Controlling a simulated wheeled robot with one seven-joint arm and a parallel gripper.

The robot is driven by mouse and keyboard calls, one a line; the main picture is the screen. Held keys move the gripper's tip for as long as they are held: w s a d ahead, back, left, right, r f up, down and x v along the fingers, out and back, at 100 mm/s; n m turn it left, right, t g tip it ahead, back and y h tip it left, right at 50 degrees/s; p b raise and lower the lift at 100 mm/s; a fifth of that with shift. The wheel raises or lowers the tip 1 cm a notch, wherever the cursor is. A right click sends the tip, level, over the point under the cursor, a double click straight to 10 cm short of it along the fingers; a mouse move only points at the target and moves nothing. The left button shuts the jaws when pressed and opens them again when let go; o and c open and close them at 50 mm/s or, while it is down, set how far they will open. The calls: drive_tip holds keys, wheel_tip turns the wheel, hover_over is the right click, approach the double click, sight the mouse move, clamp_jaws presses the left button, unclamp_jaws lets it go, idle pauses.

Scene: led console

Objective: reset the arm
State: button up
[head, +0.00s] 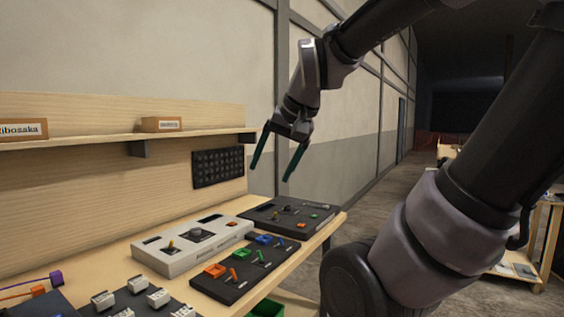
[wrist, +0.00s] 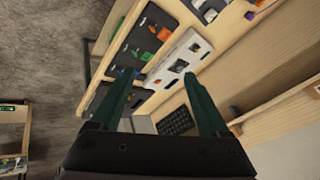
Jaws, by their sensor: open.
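My gripper (head: 277,165) hangs from the raised arm, above the far right end of the workbench. Its two dark green fingers are spread apart with nothing between them. In the wrist view the open fingers (wrist: 165,108) frame part of the bench and the wall panel. A black console (head: 290,216) with small switches and knobs lies on the bench below the gripper, well apart from it. A light grey console (head: 192,243) with a yellow-topped lever and a dark knob sits left of it.
A black panel with coloured switches (head: 240,268) lies at the bench's front edge. A shelf (head: 100,140) with small boxes runs along the back, and a black perforated plate (head: 218,167) is on the backboard below it.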

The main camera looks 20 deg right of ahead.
drive_tip(key=shift+s+d+r+n+t, duration=0.2)
drive_tip(key=shift+s+d+r+t, duration=0.1)
drive_tip(key=shift+s, duration=0.25)
drive_tip(key=shift+s+d+r+n+t, duration=0.2)
drive_tip(key=shift+s+d, duration=0.1)
drive_tip(key=shift+s, duration=0.25)
